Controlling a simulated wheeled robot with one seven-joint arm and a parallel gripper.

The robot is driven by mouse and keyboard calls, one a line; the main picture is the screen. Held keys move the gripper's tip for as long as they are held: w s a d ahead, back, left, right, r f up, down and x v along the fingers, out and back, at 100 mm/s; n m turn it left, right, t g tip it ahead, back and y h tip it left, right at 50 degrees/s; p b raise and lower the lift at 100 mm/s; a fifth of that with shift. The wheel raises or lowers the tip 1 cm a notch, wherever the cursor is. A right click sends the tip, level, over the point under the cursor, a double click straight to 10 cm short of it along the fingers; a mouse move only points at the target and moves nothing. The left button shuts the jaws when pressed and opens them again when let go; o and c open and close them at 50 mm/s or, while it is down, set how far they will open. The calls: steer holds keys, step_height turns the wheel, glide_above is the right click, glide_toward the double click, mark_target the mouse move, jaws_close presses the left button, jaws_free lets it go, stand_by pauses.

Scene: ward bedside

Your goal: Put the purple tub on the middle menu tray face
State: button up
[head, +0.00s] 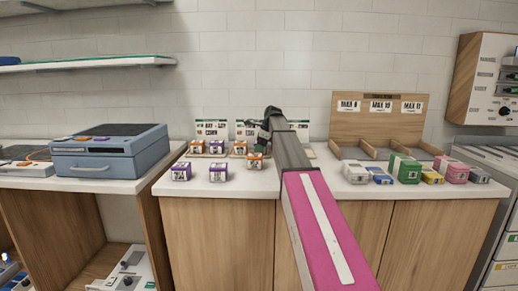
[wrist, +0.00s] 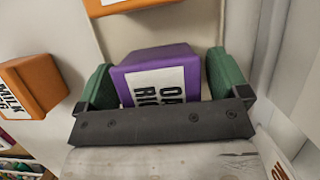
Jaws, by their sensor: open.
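In the wrist view a purple tub (wrist: 190,58) with a white label sits between the two green fingers of my gripper (wrist: 166,80). The jaws are open, with the fingers on either side of the tub. In the head view my gripper (head: 266,122) is over the back of the counter, at the middle menu tray (head: 241,128), which my arm partly covers. The tub between my fingers cannot be made out there. Two other purple tubs (head: 181,171) (head: 218,172) stand at the counter's front left. The left menu tray (head: 212,127) and right menu tray (head: 301,127) show partly.
Several orange tubs (head: 255,160) stand near the trays; one is close left of my gripper in the wrist view (wrist: 36,84). A wooden sorter (head: 376,108) and several coloured boxes (head: 405,169) are on the right.

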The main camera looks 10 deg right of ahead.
steer(key=v, duration=1.2)
